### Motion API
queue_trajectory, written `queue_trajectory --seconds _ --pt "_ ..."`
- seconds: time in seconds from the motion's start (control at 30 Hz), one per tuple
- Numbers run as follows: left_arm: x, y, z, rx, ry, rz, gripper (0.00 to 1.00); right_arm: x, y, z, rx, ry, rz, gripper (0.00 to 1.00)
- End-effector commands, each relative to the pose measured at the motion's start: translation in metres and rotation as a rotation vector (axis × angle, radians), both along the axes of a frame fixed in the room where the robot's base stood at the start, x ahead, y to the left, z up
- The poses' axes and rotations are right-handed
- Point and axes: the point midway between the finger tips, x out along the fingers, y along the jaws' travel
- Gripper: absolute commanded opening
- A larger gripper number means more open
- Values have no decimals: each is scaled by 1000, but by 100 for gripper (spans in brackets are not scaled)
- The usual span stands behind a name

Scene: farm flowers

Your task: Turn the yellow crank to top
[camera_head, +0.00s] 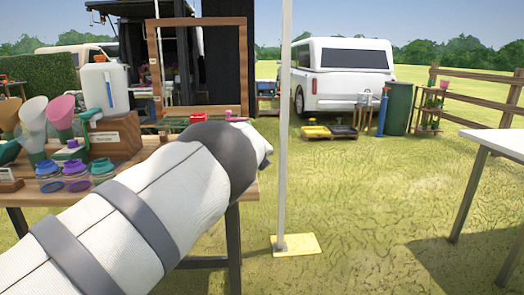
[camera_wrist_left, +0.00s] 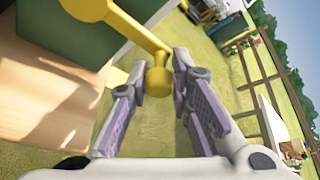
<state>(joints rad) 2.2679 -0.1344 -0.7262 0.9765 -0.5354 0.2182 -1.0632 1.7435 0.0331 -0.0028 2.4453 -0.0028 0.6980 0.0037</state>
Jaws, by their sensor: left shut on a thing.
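The yellow crank (camera_wrist_left: 130,28) shows in the left wrist view. Its bar runs from a round hub at the upper left down to a knob (camera_wrist_left: 158,82) near the middle. My left gripper (camera_wrist_left: 160,70) has one finger on each side of the knob and is shut on it. The crank is mounted by a dark green body (camera_wrist_left: 62,30). In the head view my left arm reaches across the wooden table, and its gripper and the crank are hidden. My right gripper is in neither view.
The wooden table (camera_head: 150,146) holds a wooden frame (camera_head: 152,65), colored funnels (camera_head: 60,112) and several jars (camera_head: 76,176). A white pole (camera_head: 284,120) stands just right of my arm on a yellow base (camera_head: 300,244). A white table (camera_head: 497,142) is at the right; grass between is clear.

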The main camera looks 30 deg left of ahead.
Motion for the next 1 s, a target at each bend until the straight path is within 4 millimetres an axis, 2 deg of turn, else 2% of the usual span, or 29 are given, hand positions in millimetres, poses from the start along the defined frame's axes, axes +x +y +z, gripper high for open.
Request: queue_trajectory --seconds 0.67,0.7,0.77,1.0 --pt "-1 2 -5 45 32 3 0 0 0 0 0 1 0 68" --pt "-1 2 -5 44 32 4 24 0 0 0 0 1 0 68" --pt "-1 2 -4 44 32 4 37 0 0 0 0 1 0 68" --pt "0 1 -4 45 31 2 39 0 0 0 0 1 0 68"
